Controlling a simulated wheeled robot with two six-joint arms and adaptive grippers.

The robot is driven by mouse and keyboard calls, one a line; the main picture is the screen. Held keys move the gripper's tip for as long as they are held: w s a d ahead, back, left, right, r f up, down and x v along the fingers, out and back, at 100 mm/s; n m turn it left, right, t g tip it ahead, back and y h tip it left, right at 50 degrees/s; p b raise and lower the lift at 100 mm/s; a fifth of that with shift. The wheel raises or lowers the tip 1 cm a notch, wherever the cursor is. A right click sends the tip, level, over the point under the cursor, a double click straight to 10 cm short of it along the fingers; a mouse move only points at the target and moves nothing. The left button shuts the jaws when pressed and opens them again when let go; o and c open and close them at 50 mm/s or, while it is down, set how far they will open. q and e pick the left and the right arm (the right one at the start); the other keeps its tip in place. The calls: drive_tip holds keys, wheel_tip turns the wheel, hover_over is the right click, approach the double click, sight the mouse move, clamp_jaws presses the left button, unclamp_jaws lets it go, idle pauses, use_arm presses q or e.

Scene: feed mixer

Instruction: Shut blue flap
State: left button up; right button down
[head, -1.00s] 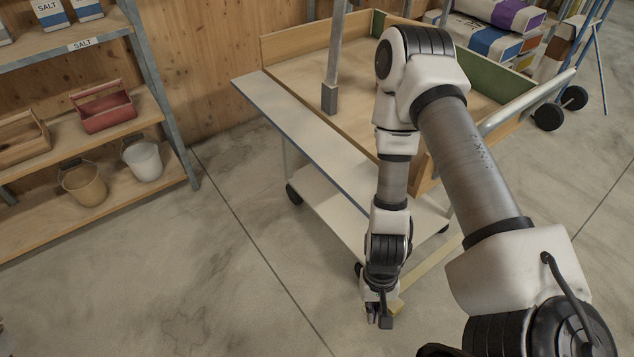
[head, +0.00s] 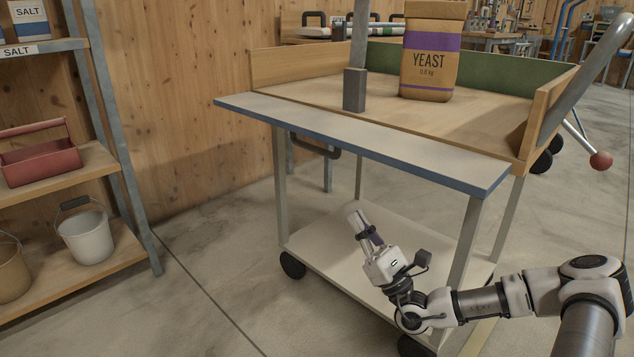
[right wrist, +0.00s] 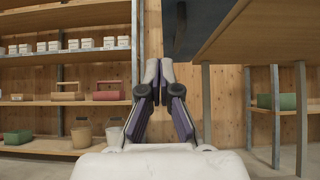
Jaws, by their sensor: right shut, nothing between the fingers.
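The blue flap (head: 365,133) is a flat board with a grey top and a blue edge. In the head view it sticks out level along the near side of the cart's wooden top. A dark handle (head: 316,145) shows below its edge. In the right wrist view the flap's dark underside (right wrist: 190,25) is at the top, just right of the fingers. My right gripper (head: 356,218) is shut and empty, pointing up, below the flap and above the lower shelf, apart from the flap. Its fingertips meet in the right wrist view (right wrist: 160,68). My left gripper is out of view.
A yeast bag (head: 431,52) and a grey post (head: 355,88) stand on the cart top. The lower shelf (head: 325,240) is empty. A shelf rack with a red toolbox (head: 40,152) and a white bucket (head: 87,235) is at left. The floor between is clear.

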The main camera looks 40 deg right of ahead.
drive_tip(key=b, duration=0.7)
approach(324, 136)
drive_tip(key=w+f, duration=0.2)
drive_tip(key=w, duration=0.2)
drive_tip(key=shift+h, duration=0.3)
wheel_tip(324, 136, up, 5)
drive_tip(key=shift+s+a+f, duration=0.15)
